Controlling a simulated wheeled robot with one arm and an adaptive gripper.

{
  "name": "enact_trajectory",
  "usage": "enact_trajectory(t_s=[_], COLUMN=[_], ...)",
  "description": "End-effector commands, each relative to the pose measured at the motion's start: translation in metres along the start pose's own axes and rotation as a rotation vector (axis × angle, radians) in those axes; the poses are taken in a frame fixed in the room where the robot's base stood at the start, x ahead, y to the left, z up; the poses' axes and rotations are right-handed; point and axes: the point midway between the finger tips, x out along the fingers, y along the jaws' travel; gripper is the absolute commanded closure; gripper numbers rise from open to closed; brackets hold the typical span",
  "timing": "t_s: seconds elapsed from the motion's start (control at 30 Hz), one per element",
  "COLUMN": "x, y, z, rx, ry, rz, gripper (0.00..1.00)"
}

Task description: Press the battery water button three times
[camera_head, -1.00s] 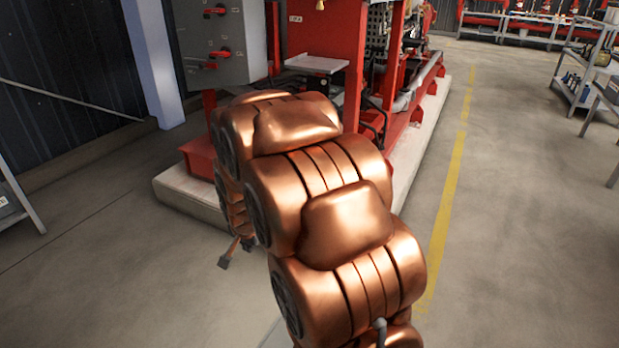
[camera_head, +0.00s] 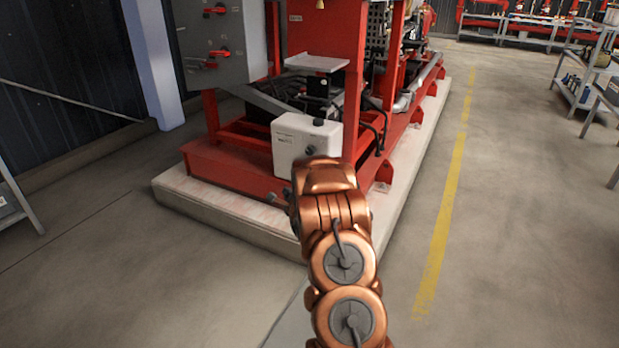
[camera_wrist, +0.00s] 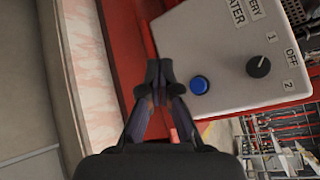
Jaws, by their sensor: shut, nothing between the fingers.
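The blue button (camera_wrist: 199,85) sits on the face of a white box (camera_wrist: 225,50). A black rotary knob (camera_wrist: 259,67), marked OFF, 1 and 2, is beside it, and lettering that includes "WATER" is at the box's upper part. The same box (camera_head: 294,143) stands low on the red pump frame in the head view, where I cannot see the button. My gripper (camera_wrist: 159,72) is shut and empty, just left of the blue button in the wrist view and apart from it. In the head view, my arm partly hides the gripper, low in front of the box.
The red frame (camera_head: 225,175) rests on a pale concrete plinth (camera_head: 220,207). A grey control cabinet (camera_head: 222,45) with red switches stands above left. A small shelf (camera_head: 317,63) juts out above the box. The floor right of the plinth is open, with a yellow line (camera_head: 447,195).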

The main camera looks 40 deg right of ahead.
Motion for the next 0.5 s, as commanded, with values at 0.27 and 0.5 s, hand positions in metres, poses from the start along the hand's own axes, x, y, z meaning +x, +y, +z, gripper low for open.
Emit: enact_trajectory(t_s=[0.27, 0.5], x=[0.006, 0.006], y=[-0.006, -0.007], z=[-0.025, -0.025], rx=[0.165, 0.175], ry=[-0.059, -0.064], rz=[-0.098, -0.104], gripper=[1.0, 1.0])
